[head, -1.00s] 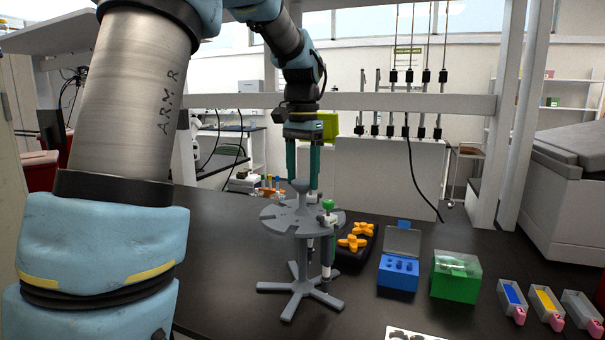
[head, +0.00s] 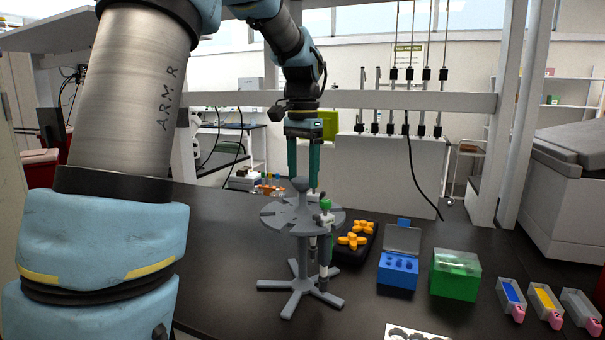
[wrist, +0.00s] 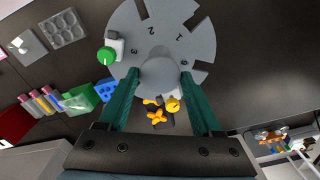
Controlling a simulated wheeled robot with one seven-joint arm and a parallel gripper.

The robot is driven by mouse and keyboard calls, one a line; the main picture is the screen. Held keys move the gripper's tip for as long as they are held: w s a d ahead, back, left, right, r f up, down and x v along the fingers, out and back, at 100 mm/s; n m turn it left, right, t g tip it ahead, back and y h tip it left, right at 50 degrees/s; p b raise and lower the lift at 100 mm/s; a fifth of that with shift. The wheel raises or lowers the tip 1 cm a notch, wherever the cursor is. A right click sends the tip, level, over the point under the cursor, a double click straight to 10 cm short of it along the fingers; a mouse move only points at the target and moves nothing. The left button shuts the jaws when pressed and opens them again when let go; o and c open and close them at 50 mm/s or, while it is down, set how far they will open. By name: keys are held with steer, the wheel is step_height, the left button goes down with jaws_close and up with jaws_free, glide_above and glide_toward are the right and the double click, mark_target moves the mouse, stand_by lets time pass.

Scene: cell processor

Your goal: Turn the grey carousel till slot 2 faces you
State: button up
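The grey carousel (head: 275,216) stands on the black bench on a star-shaped foot. Its round top also shows in the wrist view (wrist: 205,45), with the numbers 1, 2, 3 and 6 readable. The 2 lies just above the central knob in that picture. The knob (wrist: 160,75) also shows in the head view (head: 301,184). My gripper (head: 303,182) points down over it, fingers apart on either side, with no clear grip on the knob. A green-topped pipette (wrist: 107,52) and a yellow-topped pipette (wrist: 173,103) hang at the carousel's rim.
Right of the carousel stand a black rack with orange pieces (head: 355,238), a blue box (head: 398,272) and a green box (head: 455,279). Several small trays (head: 513,298) lie farther right. Tubes with coloured caps (head: 268,183) stand behind. The bench left of the carousel is clear.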

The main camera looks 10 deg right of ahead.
steer(key=o, duration=0.4)
step_height(320, 180, up, 11)
steer(key=b, duration=0.2)
stand_by(0.3)
steer(key=shift+s+f, duration=0.15)
stand_by(0.4)
